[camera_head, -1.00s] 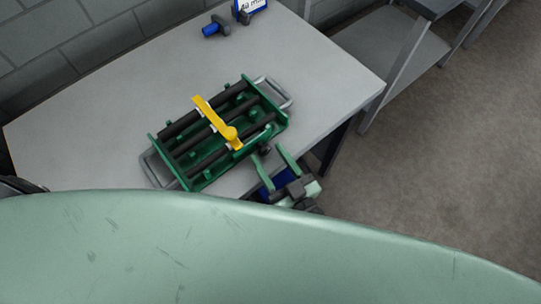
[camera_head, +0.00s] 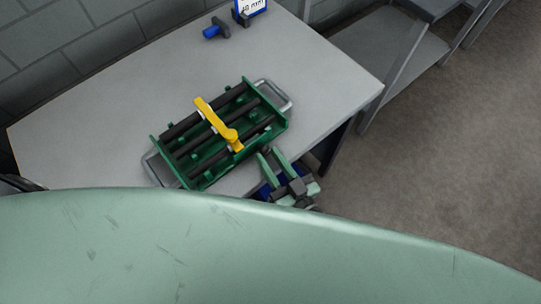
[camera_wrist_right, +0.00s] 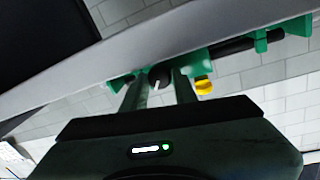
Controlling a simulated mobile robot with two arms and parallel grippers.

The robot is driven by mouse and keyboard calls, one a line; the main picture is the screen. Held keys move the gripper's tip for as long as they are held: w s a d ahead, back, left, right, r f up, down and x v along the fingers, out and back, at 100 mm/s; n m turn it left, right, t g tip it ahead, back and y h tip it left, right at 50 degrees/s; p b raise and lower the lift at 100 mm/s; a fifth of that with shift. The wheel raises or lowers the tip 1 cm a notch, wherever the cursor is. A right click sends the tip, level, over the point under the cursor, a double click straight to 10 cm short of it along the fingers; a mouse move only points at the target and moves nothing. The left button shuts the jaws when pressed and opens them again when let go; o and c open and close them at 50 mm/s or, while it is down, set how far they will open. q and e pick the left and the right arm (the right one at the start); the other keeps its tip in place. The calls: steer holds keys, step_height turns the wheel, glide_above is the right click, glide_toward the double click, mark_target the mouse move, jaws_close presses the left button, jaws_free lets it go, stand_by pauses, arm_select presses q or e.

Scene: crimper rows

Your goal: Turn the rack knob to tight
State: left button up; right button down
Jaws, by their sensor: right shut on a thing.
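The green rack (camera_head: 201,181) with black bars lies on the grey table, with a yellow lever (camera_head: 217,124) across its bars. The rack knob is a small dark round knob (camera_wrist_right: 159,77) with a white pointer line, on the rack's near side in the right wrist view. My right gripper (camera_head: 268,154) is at the rack's near right side. In the right wrist view its two green fingers (camera_wrist_right: 158,90) are on either side of the knob and shut on it. The knob is mostly hidden by the fingers in the head view. My left gripper is not in view.
The rack sits on a grey tray with a handle (camera_head: 274,92), close to the table's front edge. A blue and dark tool (camera_head: 215,30) and a labelled blue box (camera_head: 247,10) stand at the back. The table's left part (camera_head: 85,135) is clear.

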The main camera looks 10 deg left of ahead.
steer(key=shift+r+m+p, duration=0.2)
steer(key=shift+m+p, duration=0.4)
steer(key=shift+m, duration=0.5)
steer(key=shift+m+g+p, duration=0.3)
steer(key=shift+m+p, duration=0.1)
steer(key=shift+m, duration=0.6)
steer(key=c, duration=1.1)
jaws_free()
steer(key=shift+f, duration=0.1)
steer(key=shift+d+f, duration=0.1)
